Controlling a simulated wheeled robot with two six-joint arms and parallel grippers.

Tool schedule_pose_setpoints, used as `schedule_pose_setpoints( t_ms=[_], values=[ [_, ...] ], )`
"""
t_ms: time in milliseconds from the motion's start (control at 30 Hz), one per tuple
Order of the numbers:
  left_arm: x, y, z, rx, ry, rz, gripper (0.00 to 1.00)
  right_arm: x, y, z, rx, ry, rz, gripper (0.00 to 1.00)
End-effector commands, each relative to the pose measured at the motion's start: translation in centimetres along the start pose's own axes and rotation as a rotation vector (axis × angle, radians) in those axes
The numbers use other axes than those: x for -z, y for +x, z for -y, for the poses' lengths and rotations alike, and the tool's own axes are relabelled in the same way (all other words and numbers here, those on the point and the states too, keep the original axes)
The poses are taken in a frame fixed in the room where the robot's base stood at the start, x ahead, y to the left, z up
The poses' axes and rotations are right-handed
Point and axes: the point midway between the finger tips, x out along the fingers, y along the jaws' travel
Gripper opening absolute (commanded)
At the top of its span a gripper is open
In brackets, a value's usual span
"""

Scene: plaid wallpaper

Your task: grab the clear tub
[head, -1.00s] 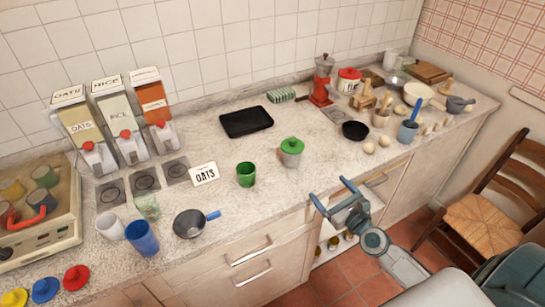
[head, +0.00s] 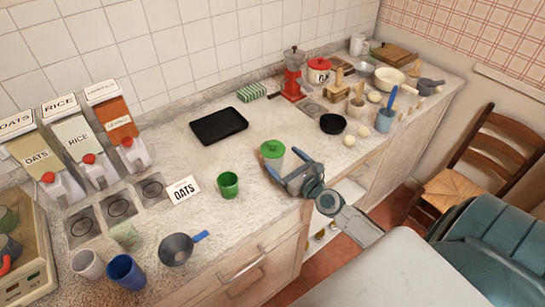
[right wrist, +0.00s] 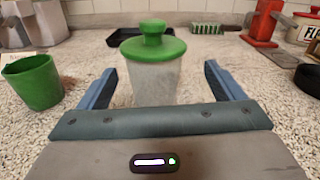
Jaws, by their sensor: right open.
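The clear tub with a green knobbed lid (head: 272,149) stands upright on the counter, right of the green cup. In the right wrist view its cloudy see-through body (right wrist: 155,82) shows upright in the gap between my fingers; the palm hides its foot. My right gripper (head: 284,163) is open and empty at the counter's front edge, beside the tub on its near right side. I cannot tell whether the fingertips reach past the tub's near side. My left gripper is not in view.
A green cup (head: 228,185) stands left of the tub, and a black tray (head: 219,125) lies behind. A black pan (head: 333,123) and several eggs lie to the right. A grey saucepan (head: 175,249) and a blue cup (head: 127,272) stand at front left.

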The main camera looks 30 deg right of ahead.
Motion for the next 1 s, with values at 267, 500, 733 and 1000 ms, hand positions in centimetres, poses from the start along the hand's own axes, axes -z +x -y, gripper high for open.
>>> schedule_pose_setpoints(
  t_ms=[267,500,733,1000],
  values=[
    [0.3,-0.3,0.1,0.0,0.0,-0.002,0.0,-0.2,2.1,-0.2,0.001,0.002,0.002,0.88],
    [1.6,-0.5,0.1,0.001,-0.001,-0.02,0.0,-0.1,5.4,-0.6,0.0,0.0,0.0,0.88],
    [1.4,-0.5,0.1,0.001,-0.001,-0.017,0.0,0.0,6.3,-0.6,0.0,-0.001,-0.001,0.88],
    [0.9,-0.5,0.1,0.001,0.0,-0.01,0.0,0.0,6.2,-0.6,0.0,-0.001,-0.001,0.61]
  ],
)
